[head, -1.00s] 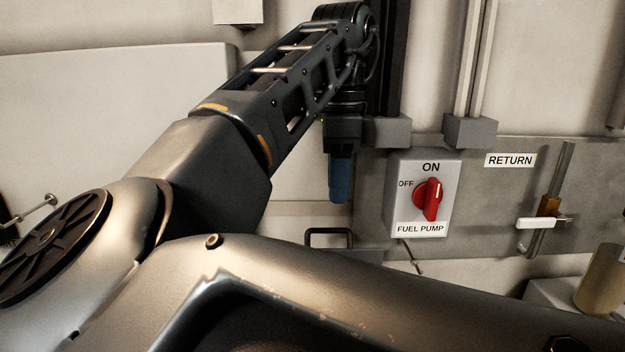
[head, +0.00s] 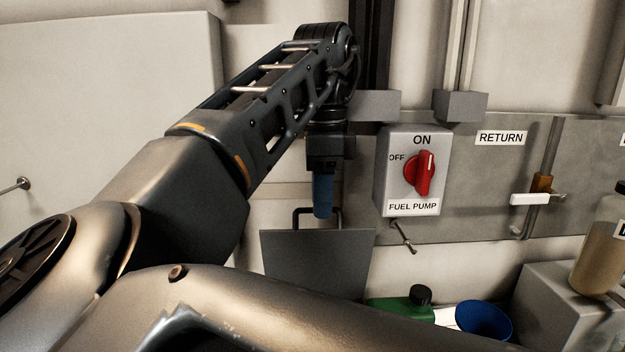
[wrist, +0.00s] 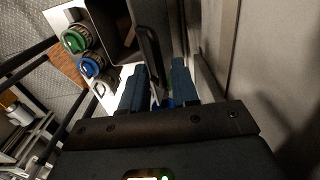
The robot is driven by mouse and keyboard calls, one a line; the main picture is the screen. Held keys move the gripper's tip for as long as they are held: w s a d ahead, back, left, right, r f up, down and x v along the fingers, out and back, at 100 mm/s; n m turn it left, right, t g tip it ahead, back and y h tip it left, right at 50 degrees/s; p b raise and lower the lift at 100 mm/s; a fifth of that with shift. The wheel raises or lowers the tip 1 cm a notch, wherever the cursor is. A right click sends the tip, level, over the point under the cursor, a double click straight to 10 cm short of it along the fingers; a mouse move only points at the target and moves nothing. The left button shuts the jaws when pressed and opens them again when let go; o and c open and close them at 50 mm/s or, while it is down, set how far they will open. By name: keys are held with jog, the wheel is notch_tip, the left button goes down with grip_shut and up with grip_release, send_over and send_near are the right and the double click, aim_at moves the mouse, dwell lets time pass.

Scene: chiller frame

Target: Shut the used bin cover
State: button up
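A grey cover plate (head: 318,264), which looks like the bin cover, stands raised below my gripper in the head view. A dark bar handle (head: 297,214) is at its top edge. My gripper (head: 322,213) points down with blue fingers, its tips overlapping the handle in the picture. In the wrist view, my gripper (wrist: 158,88) has its two blue fingers apart, with the dark handle (wrist: 149,55) running between them. I cannot tell whether they touch it. The bin under the cover is mostly hidden by my arm in the head view.
The fuel pump switch box (head: 412,171) is on the wall right of my gripper, with a thin lever (head: 403,236) below. A green container (head: 397,308) and a blue funnel-like cup (head: 484,320) stand lower right. A bottle (head: 601,248) stands on a grey block (head: 562,300).

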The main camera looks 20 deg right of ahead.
jog(key=shift+a, duration=0.1)
grip_shut()
dwell(1.1)
